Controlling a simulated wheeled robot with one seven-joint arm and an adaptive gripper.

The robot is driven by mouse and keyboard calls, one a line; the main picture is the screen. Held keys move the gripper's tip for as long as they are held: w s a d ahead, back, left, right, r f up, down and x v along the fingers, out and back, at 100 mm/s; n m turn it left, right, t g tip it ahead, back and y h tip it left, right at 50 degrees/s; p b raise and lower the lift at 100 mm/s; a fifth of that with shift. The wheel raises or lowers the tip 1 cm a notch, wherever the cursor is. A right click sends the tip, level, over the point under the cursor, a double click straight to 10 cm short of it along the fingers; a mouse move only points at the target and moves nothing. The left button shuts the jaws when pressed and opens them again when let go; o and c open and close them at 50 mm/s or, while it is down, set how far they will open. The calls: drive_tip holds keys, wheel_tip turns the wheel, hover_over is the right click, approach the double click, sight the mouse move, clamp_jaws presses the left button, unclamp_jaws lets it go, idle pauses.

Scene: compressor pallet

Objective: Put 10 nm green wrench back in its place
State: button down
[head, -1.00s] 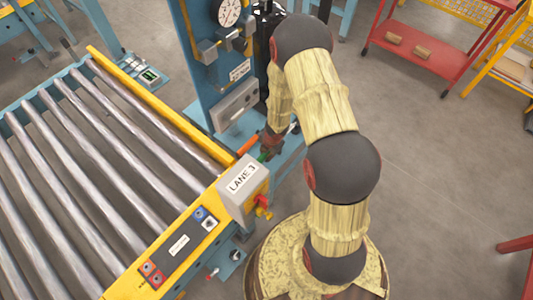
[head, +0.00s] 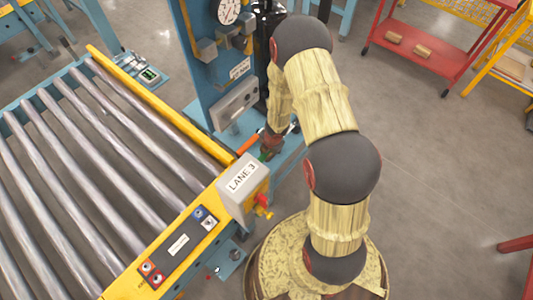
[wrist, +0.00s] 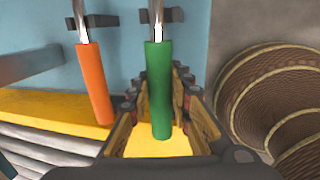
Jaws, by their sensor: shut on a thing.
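The green wrench (wrist: 160,92) has a green handle and a bright metal shaft. In the wrist view its handle is between the two fingers of my gripper (wrist: 161,85), which is shut on it. Its shaft points up and passes at a dark holder (wrist: 172,15) on the blue panel; I cannot tell whether it is seated there. An orange-handled wrench (wrist: 94,85) hangs to the left at a similar dark holder (wrist: 101,20). In the head view my gripper (head: 268,150) is low beside the blue post, and the green handle is mostly hidden.
The blue post (head: 228,75) carries a gauge (head: 229,11) and boxes. The roller conveyor (head: 90,165) with its yellow rail and the LANE 3 box (head: 242,182) is close on the left. A red cart (head: 425,45) stands far right.

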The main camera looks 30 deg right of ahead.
drive_tip(key=shift+f+b, duration=0.55)
drive_tip(key=shift+f, duration=0.1)
drive_tip(key=c, duration=1.5)
unclamp_jaws()
drive_tip(key=shift+c, duration=0.2)
drive_tip(key=shift+r, duration=0.1)
drive_tip(key=v, duration=0.7)
drive_tip(key=shift+r, duration=0.2)
